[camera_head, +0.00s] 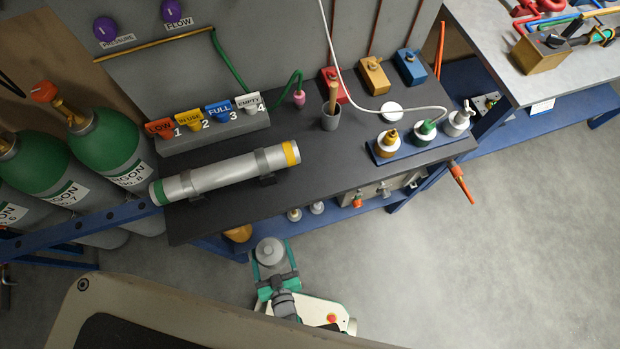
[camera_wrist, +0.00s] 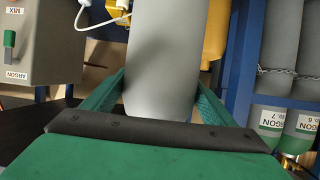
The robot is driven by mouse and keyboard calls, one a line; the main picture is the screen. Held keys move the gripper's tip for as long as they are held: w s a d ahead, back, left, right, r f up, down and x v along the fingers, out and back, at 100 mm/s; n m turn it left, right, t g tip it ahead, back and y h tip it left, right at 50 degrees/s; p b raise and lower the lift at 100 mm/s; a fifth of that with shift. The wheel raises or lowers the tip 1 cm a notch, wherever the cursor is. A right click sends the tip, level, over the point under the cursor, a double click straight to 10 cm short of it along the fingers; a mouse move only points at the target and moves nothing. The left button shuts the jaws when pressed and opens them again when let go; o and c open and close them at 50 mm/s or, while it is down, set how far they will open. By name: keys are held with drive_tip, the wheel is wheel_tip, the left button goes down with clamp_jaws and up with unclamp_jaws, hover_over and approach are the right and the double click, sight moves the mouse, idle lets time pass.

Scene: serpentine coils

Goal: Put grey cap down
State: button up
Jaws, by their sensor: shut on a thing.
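The grey cap (camera_head: 269,249) is between the green fingers of my gripper (camera_head: 273,252), in front of the dark bench's front edge and over the floor in the head view. In the wrist view my gripper (camera_wrist: 162,78) is shut on a smooth grey body, the grey cap (camera_wrist: 165,45), which fills the space between the two fingers. Its far end is cut off by the top of that view. Nothing shows under the cap in the head view except floor, and its height cannot be told.
The dark bench top (camera_head: 345,165) has clear room in its front middle. A silver cylinder (camera_head: 225,172) lies at left. A blue tray (camera_head: 420,147) with several capped items stands at right, with a white disc (camera_head: 391,109) behind it. A pestle cup (camera_head: 331,118) stands behind.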

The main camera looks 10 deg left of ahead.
drive_tip(key=w+a+f, duration=0.7)
drive_tip(key=w+f, duration=0.5)
drive_tip(key=f, duration=0.1)
idle(0.5)
drive_tip(key=o, duration=1.2)
drive_tip(key=shift+f, duration=0.15)
drive_tip(key=shift+o, duration=0.2)
drive_tip(key=v, duration=1.2)
